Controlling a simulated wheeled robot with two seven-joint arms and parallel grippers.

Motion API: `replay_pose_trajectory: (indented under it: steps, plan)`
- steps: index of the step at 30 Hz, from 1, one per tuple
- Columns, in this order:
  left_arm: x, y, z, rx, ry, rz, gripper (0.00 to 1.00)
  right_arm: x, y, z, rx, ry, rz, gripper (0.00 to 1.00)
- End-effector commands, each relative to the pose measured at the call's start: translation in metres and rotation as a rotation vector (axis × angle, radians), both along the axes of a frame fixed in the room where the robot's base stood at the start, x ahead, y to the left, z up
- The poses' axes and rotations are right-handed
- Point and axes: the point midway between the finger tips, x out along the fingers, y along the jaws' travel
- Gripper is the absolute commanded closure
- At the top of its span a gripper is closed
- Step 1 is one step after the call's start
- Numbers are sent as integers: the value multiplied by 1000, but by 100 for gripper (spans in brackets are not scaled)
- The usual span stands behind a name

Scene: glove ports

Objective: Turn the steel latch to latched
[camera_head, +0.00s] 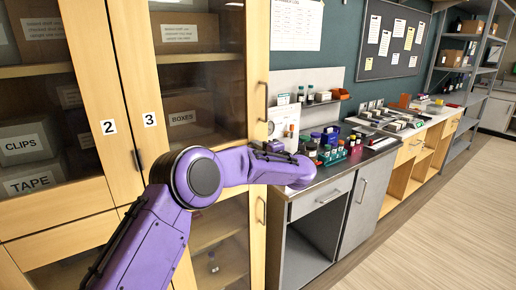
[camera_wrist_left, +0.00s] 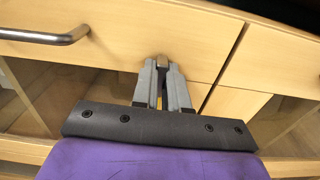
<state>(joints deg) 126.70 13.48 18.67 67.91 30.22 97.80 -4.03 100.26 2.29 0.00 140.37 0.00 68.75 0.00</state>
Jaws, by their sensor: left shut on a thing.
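The steel latch (camera_wrist_left: 162,60) is a small grey piece on the light wood of the cabinet front in the left wrist view. My left gripper (camera_wrist_left: 162,72) reaches it with both grey fingers, which are closed together on it. Most of the latch is hidden between the fingertips, so I cannot tell its angle. In the head view my purple left arm crosses in front of the cabinet, and the latch cannot be made out there. My right gripper is in neither view.
Cabinet doors with glass panes (camera_head: 205,95) and a bar handle (camera_head: 263,100) stand around the arm. A bar handle (camera_wrist_left: 45,37) lies left of the fingers in the wrist view. A cluttered counter (camera_head: 318,182) stands to the right. The floor (camera_head: 440,235) at right is clear.

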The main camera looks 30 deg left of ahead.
Motion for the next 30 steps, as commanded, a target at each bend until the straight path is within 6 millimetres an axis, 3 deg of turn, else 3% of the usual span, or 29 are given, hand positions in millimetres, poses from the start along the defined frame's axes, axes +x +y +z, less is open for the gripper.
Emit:
replay_pose_trajectory:
  steps: [6,7,9,20,30]
  plan:
    - [0,0,-1,2,4,-1,100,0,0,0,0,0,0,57]
    - [0,0,-1,1,3,-1,80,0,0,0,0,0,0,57]
    - [0,0,-1,1,3,-1,62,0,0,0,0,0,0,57]
    - [-2,-8,-2,1,0,-3,62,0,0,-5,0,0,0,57]
    - [-31,-78,-4,3,0,-4,62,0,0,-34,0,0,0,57]
